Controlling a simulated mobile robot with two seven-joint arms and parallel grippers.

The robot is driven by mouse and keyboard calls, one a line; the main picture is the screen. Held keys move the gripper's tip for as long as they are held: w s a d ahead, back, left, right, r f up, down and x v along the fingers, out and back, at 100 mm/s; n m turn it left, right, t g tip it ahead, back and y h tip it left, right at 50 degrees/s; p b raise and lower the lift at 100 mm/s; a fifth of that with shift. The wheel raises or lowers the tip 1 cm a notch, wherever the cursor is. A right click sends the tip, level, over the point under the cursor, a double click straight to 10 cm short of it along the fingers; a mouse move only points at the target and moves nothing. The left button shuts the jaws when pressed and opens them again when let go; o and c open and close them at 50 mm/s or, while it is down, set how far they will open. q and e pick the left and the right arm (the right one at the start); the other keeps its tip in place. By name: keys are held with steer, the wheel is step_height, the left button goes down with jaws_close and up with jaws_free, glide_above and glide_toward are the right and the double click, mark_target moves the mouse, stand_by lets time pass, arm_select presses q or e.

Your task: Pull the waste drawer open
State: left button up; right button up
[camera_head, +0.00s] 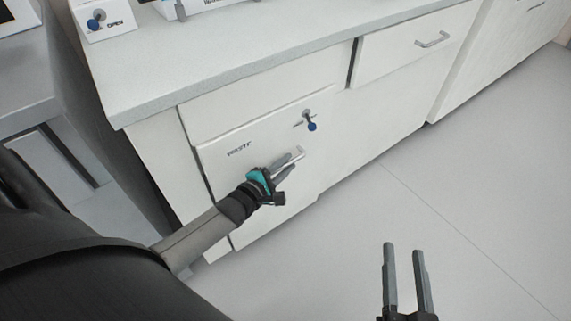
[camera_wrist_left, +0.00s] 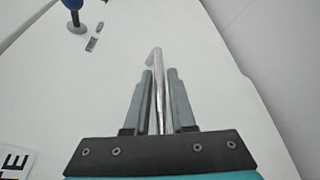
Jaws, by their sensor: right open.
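The waste drawer (camera_head: 225,175) is a white front with a dark "WASTE" label, low in the white cabinet. Its front looks about flush; any small gap is hard to judge. Its metal bar handle (camera_head: 299,155) is partly hidden by my left gripper (camera_head: 284,170). In the left wrist view, the handle (camera_wrist_left: 158,85) runs between the two fingers of my left gripper (camera_wrist_left: 159,75). Whether they press on it cannot be told. A blue-knobbed lever (camera_head: 311,125) sits on the drawer front above the handle. My right gripper (camera_head: 404,247) is open and empty over the floor.
The light grey countertop (camera_head: 230,45) overhangs the cabinet. A box marked "OPEN" (camera_head: 108,18) with a blue-knobbed lever stands on it at the left. Another drawer (camera_head: 405,48) with a metal handle is at the upper right. The floor (camera_head: 420,190) in front is clear.

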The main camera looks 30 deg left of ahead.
arm_select(q)
jaws_close()
stand_by(1.2)
